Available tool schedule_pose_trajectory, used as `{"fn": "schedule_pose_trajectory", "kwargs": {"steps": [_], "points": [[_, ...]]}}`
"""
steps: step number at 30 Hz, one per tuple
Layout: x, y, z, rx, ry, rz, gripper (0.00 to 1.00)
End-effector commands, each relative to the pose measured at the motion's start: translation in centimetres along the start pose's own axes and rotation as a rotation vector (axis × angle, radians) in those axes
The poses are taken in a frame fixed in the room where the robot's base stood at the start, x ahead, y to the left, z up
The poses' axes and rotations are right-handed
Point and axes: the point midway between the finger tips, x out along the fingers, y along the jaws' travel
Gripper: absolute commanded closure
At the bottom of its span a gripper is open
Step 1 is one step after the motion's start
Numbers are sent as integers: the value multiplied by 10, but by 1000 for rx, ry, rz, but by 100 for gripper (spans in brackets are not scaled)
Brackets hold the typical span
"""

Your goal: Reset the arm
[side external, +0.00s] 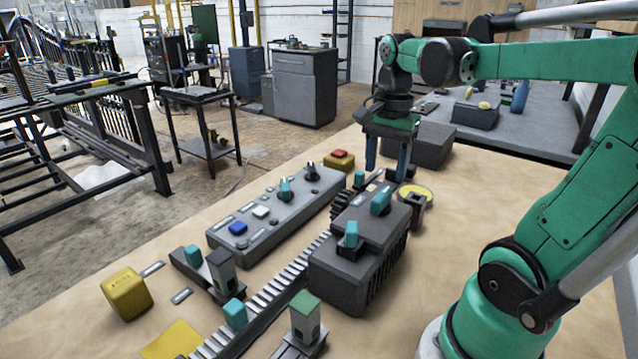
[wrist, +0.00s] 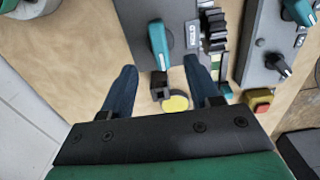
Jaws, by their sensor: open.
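My gripper (side external: 387,172) hangs fingers-down over the far end of the wooden table, above the far end of a grey machine box (side external: 345,272). Its two blue fingers are spread with nothing between them. In the wrist view my gripper (wrist: 160,68) points toward a teal handle (wrist: 158,45) on the box, lying between the fingertips in the picture. A small black bracket (wrist: 158,86) and a yellow disc (wrist: 175,103) show between the fingers. The box carries two teal handles, one farther back (side external: 381,200) and one nearer (side external: 351,234).
A grey control panel (side external: 225,239) with knobs and buttons lies left of the toothed rack (side external: 284,284). A red button (side external: 339,153) on a yellow base stands beyond it. A yellow block (side external: 127,294) sits front left. A dark box (side external: 430,148) stands behind my gripper. Table right of the machine box is clear.

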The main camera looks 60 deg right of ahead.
Motion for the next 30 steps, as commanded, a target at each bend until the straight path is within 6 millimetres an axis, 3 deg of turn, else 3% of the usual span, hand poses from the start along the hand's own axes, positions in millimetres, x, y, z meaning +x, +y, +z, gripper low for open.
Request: {"fn": "schedule_pose_trajectory", "kwargs": {"steps": [8,11,14,21,25,30], "points": [[-1,0,0,-1,0,0,45],[2,-4,8,-87,18,-27,45],[9,-16,33,-368,81,-116,45],[28,-41,113,-1231,347,-392,45],[32,-44,136,-1477,455,-474,45],[32,-45,142,-1538,488,-494,45]]}}
